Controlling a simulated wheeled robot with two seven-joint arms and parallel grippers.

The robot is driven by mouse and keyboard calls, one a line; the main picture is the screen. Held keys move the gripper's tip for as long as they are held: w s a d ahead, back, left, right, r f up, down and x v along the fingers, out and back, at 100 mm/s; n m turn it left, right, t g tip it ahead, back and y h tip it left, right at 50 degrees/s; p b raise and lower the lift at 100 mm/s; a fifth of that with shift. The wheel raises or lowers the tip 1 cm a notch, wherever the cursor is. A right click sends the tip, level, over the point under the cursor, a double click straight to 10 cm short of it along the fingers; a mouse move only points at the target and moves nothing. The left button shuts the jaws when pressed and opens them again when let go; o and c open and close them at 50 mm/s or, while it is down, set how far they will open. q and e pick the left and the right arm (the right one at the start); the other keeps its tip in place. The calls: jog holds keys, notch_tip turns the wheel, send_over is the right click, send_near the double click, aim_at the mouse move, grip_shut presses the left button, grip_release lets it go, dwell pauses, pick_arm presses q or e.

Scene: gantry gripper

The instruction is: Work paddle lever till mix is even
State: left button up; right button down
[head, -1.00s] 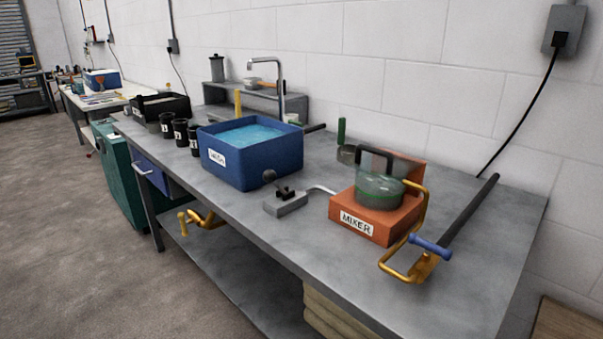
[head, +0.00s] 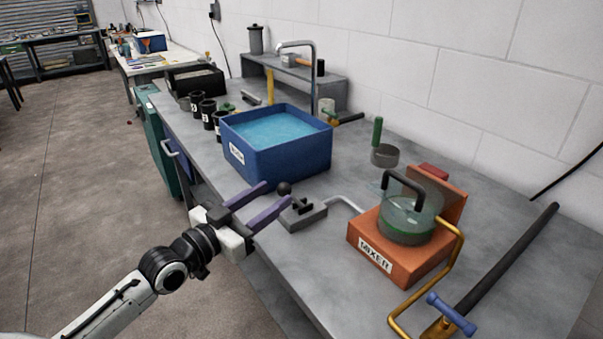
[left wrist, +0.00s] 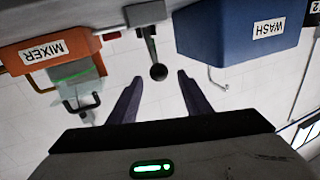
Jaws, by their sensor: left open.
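The paddle lever is a grey block (head: 304,213) on the bench with a short lever topped by a black ball knob (head: 284,188). A bent grey rod runs from the block toward the orange mixer (head: 372,262), which holds a clear bowl (head: 407,222) with a green band and a black handle. My left gripper (head: 279,191) is open, its purple fingers pointing at the knob. In the upside-down left wrist view the knob (left wrist: 158,71) shows between the fingertips, with gaps on both sides; contact is not visible. The mix inside the bowl cannot be judged. My right gripper is out of view.
A blue wash tub (head: 250,165) of water stands just behind the lever. A yellow crank (head: 455,262) and a dark bar (head: 510,255) lie at the mixer's right. A green-handled cup (head: 384,157) stands behind it. Bench top around the lever block is clear.

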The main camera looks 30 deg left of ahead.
pick_arm(q)
jog(key=w, duration=0.5)
jog(key=w+d, duration=0.1)
jog(key=w, duration=0.2)
jog(key=shift+w+d+f+p, duration=0.1)
jog(key=shift+w+p, duration=0.25)
grip_shut()
